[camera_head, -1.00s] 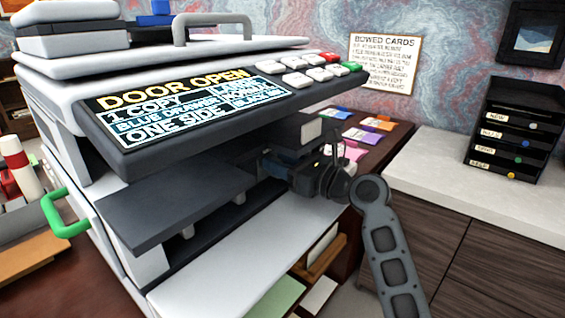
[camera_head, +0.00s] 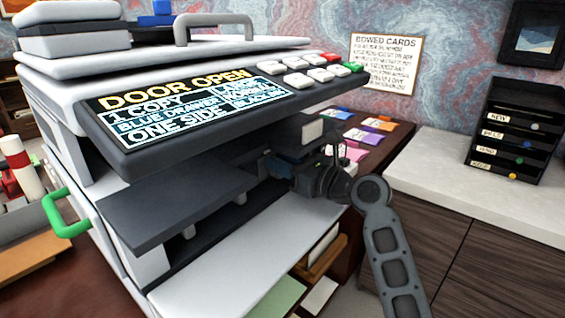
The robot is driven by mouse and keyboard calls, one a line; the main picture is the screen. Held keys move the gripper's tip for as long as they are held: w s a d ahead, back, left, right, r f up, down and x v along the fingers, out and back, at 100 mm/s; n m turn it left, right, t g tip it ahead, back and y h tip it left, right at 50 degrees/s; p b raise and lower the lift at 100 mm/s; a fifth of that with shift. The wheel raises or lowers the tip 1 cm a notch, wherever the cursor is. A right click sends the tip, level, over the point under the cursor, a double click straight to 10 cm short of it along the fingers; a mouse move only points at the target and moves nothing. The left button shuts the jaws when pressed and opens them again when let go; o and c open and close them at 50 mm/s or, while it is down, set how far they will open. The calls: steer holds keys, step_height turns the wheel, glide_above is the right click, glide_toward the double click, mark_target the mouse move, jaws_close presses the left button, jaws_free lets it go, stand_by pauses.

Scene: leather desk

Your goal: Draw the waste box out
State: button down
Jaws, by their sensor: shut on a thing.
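The copier stands open on the left, and its display panel (camera_head: 190,105) reads "DOOR OPEN". A dark box with a pale front patch (camera_head: 313,131), which seems to be the waste box, shows at the right end of the opening, under the panel. My gripper (camera_head: 280,164) reaches in from the right, just below and in front of that patch, and is shut on a dark part there. The fingertips and the grip itself are mostly hidden in shadow, so I cannot tell exactly which part is held.
A dark shelf (camera_head: 175,206) juts from the copier's left side, with a pale lower panel (camera_head: 240,255) under it. A green handle (camera_head: 65,217) sticks out at left. Coloured cards (camera_head: 365,135) lie behind my gripper. A pale counter (camera_head: 480,190) with a black tray rack (camera_head: 514,130) stands right.

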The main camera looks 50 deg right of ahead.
steer(key=s+d+p, duration=0.1)
steer(key=s+p, duration=0.6)
steer(key=s, duration=2.4)
steer(key=shift+p, duration=0.4)
stand_by(1.2)
stand_by(0.3)
